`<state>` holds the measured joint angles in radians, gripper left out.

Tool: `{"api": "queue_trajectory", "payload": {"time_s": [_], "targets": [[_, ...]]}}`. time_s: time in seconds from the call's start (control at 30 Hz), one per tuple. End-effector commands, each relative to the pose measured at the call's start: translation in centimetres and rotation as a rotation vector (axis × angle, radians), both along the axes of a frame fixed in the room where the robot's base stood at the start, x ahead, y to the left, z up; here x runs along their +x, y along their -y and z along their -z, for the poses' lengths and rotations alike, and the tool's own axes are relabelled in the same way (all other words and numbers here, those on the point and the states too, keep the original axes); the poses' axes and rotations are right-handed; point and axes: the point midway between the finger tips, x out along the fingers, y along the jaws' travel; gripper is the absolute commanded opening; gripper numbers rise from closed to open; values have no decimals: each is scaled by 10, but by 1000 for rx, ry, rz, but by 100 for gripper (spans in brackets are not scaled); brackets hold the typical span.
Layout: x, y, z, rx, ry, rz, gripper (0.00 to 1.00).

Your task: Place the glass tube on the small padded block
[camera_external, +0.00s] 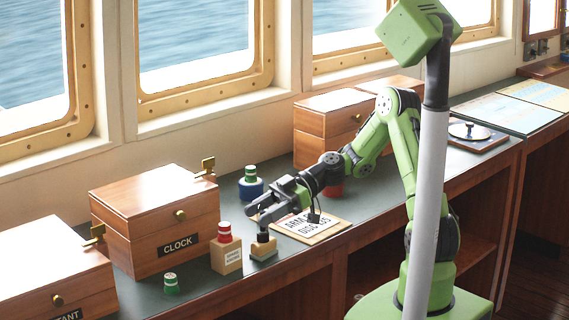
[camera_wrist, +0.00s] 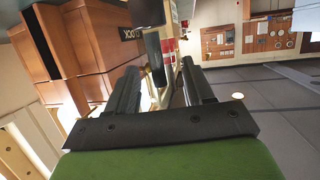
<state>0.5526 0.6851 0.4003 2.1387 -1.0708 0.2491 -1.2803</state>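I cannot make out a glass tube for certain in either view. A small light block with a dark top pad and a black knob-like piece (camera_external: 263,247) stands near the counter's front edge; it may be the padded block, but this is unclear. My gripper (camera_external: 262,212) is above it and slightly to its left, with a gap below the fingers. In the wrist view my gripper (camera_wrist: 160,65) has its two dark fingers apart. A dark upright piece (camera_wrist: 152,55) shows beyond and between the fingertips, and I see nothing clearly held.
A red-topped wooden block (camera_external: 226,255) stands just left, and a green-capped piece (camera_external: 171,284) farther left. The CLOCK box (camera_external: 150,225) is behind them. A green-and-blue piece (camera_external: 250,185) stands behind my gripper. A lettered board (camera_external: 325,233) lies to the right.

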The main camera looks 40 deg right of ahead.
Motion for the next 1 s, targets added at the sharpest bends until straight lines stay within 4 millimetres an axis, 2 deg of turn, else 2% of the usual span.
{"api": "queue_trajectory", "payload": {"time_s": [0.4, 0.8, 1.0], "targets": [[0, 3, -6, 0, 0, 2, 61], [-15, 97, -35, 0, 1, 5, 61], [-19, 113, -39, 0, 0, 0, 61]]}}
